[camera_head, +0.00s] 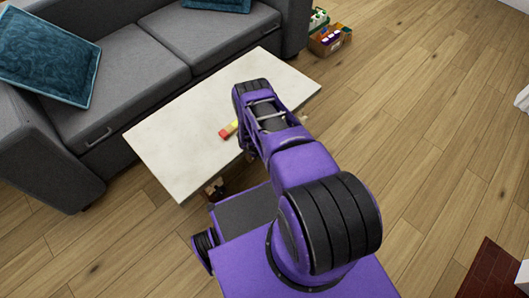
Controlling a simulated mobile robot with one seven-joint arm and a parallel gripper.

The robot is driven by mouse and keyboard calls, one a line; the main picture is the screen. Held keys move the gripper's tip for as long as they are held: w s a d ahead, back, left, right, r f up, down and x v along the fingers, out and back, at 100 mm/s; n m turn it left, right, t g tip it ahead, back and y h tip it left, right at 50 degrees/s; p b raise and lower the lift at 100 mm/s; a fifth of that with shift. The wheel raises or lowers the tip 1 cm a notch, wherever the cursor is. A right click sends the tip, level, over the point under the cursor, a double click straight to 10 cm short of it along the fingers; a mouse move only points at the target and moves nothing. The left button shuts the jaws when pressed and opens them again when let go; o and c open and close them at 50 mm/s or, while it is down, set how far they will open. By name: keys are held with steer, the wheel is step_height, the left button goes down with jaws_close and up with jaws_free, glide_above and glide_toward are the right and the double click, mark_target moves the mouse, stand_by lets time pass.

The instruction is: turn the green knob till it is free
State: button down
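I see no green knob in this view; my arm covers part of the table top where it may be hidden. A small bar-shaped toy (225,133), red at its left end and yellow beside that, lies on the pale table (180,140). Its right part runs behind my arm. My purple arm reaches over the right half of the table, with its dark wrist end above the table top. My gripper is hidden behind the arm, so its fingers and anything between them do not show.
A grey sofa (135,75) with teal cushions (45,55) stands along the table's far left side. A box of bottles (330,40) stands on the floor beyond the table. The wooden floor (430,120) to the right is clear. A dark red mat (495,270) lies at the lower right.

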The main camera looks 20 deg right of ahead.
steer(key=shift+s+f, duration=0.1)
steer(key=shift+c, duration=1.4)
jaws_free()
steer(key=p+v, duration=0.5)
steer(key=v, duration=1.2)
steer(key=shift+r, duration=0.25)
steer(key=shift+a, duration=0.15)
